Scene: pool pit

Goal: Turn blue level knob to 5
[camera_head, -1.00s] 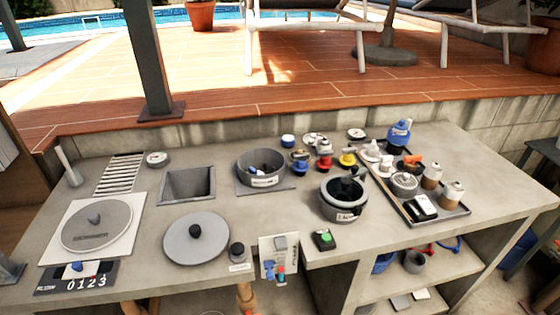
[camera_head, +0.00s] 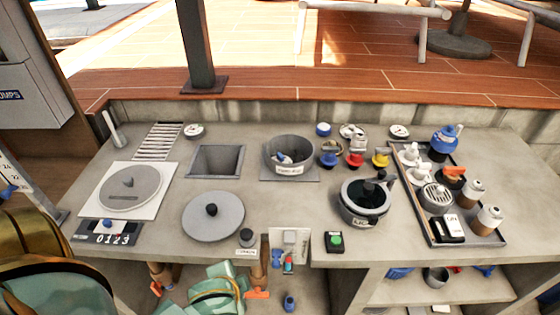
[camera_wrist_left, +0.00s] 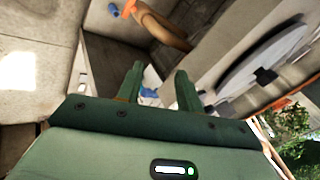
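A blue knob (camera_head: 107,224) sits on the black strip marked 0 1 2 3 at the counter's front left. Another blue knob (camera_head: 10,191) is on a white numbered scale panel at the left edge. I cannot tell which is the level knob, and I see no 5 mark. My left gripper (camera_head: 218,290) is low in front of the counter, its fingertips unclear. In the left wrist view my gripper (camera_wrist_left: 158,72) is open, fingers apart and empty. A small blue thing (camera_wrist_left: 148,92) shows beyond the fingers. My right gripper is not in view.
The counter (camera_head: 290,215) holds a round lid (camera_head: 213,216), pots and a tray (camera_head: 430,222). An orange handle (camera_head: 257,294) and a blue-topped piece (camera_head: 290,303) are below its front edge. A grey post (camera_head: 196,45) stands behind. Shelves are at lower right.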

